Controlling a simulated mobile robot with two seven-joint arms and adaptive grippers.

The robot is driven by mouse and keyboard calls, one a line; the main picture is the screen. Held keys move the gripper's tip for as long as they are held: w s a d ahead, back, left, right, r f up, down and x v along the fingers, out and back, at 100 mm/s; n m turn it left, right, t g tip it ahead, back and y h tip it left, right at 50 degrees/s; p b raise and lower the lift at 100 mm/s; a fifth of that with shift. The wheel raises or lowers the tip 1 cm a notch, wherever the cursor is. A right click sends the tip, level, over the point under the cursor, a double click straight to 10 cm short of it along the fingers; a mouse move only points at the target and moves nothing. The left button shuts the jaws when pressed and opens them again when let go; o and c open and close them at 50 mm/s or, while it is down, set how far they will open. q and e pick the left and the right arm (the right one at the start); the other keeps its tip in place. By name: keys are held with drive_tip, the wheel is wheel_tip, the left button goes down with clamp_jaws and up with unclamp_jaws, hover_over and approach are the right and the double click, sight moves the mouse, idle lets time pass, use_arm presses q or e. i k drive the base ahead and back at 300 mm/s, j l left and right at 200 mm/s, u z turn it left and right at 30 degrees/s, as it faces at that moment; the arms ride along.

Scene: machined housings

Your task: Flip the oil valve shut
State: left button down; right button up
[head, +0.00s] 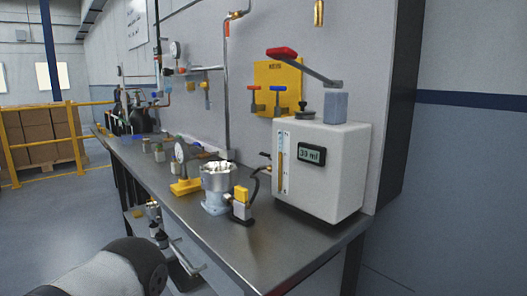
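A white oil box (340,165) stands at the right end of the steel bench, with a display reading 30 ml and a sight tube (281,160) on its front. A small dark lever (265,155) sits at a brass outlet on its left side and looks like the oil valve; its exact angle is too small to tell. A dark hose (255,180) runs down from there to a yellow-topped fitting (241,196) beside a round metal housing (216,178). A grey arm link of mine shows at lower left. I can make out neither gripper.
A red-handled lever (305,66) reaches over the box top, near a grey-blue block (335,107). A gauge on a yellow base (185,187) stands left of the housing. A yellow board (278,75) hangs behind. The bench front (270,240) is clear.

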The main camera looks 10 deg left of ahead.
sight(265, 154)
drive_tip(key=j+z, duration=0.25)
drive_tip(key=j, duration=0.3)
drive_tip(key=j+z, duration=0.25)
drive_tip(key=j, duration=0.3)
drive_tip(key=i+j+z, duration=0.1)
drive_tip(key=j+z, duration=0.2)
drive_tip(key=j, duration=0.35)
drive_tip(key=j+z, duration=0.25)
drive_tip(key=j, duration=0.45)
drive_tip(key=j+z, duration=0.3)
drive_tip(key=j, duration=0.4)
drive_tip(key=j+z, duration=0.25)
drive_tip(key=j, duration=0.45)
drive_tip(key=k+j+z, duration=0.3)
drive_tip(key=j, duration=0.35)
drive_tip(key=i, duration=0.1)
